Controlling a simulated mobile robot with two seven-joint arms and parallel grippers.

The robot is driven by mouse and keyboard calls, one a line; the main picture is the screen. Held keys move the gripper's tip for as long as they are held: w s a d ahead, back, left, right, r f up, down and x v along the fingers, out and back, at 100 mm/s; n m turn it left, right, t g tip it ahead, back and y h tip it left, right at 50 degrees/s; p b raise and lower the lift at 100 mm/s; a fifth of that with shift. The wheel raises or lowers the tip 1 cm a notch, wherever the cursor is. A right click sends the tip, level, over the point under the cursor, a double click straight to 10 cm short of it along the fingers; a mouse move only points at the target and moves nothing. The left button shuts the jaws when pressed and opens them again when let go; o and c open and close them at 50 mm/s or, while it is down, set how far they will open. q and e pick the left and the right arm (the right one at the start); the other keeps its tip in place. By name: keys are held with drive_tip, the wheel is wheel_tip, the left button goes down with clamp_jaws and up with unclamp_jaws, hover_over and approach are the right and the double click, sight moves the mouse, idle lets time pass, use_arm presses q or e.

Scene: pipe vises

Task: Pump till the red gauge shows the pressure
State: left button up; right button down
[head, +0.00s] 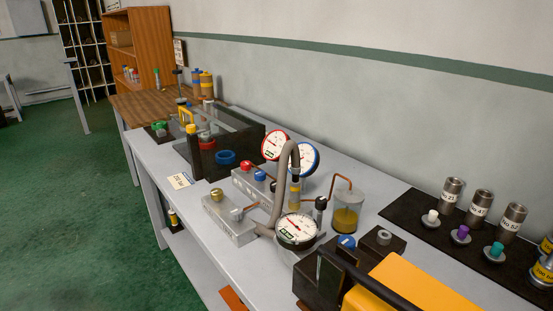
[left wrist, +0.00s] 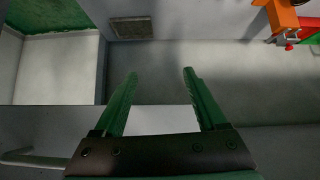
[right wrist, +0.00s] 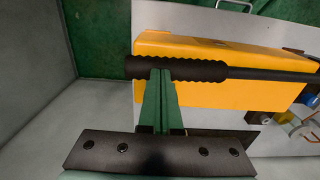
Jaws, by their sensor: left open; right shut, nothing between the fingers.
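The red-rimmed gauge (head: 275,145) stands mid-bench beside a blue-rimmed gauge (head: 308,158); its reading is too small to tell. A black-rimmed gauge (head: 297,230) lies in front. A yellow pump body (head: 405,288) is at the near edge with a black lever (head: 358,272) over it. The right wrist view shows the pump body (right wrist: 190,95) and the lever's ribbed black grip (right wrist: 205,70). My right gripper (right wrist: 160,72) is shut and empty, its fingertips at the grip; contact is unclear. My left gripper (left wrist: 160,72) is open and empty. Neither gripper shows in the head view.
A small written card (head: 180,180) lies on the bench's left edge. A clear jar with amber liquid (head: 346,216) stands behind the front gauge. A dark mat (head: 425,208) with metal cylinders is at right. Green floor (head: 80,220) is open at left.

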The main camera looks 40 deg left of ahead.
drive_tip(key=shift+d+f+b, duration=0.2)
drive_tip(key=shift+f+b, duration=1.35)
drive_tip(key=shift+f, duration=0.65)
use_arm(q)
wheel_tip(320, 180, down, 3)
drive_tip(key=shift+f, duration=0.15)
use_arm(e)
drive_tip(key=shift+s, duration=0.1)
drive_tip(key=shift+r+p, duration=0.25)
drive_tip(key=shift+p, duration=0.1)
drive_tip(key=r+p, duration=0.7)
drive_tip(key=shift+a, duration=0.4)
use_arm(q)
wheel_tip(320, 180, up, 15)
drive_tip(key=p, duration=0.7)
use_arm(e)
wheel_tip(320, 180, up, 8)
drive_tip(key=a, duration=0.2)
drive_tip(key=shift+w, duration=0.45)
use_arm(q)
drive_tip(key=shift+w+f, duration=0.1)
drive_tip(key=shift+f, duration=0.05)
use_arm(e)
drive_tip(key=shift+f, duration=0.1)
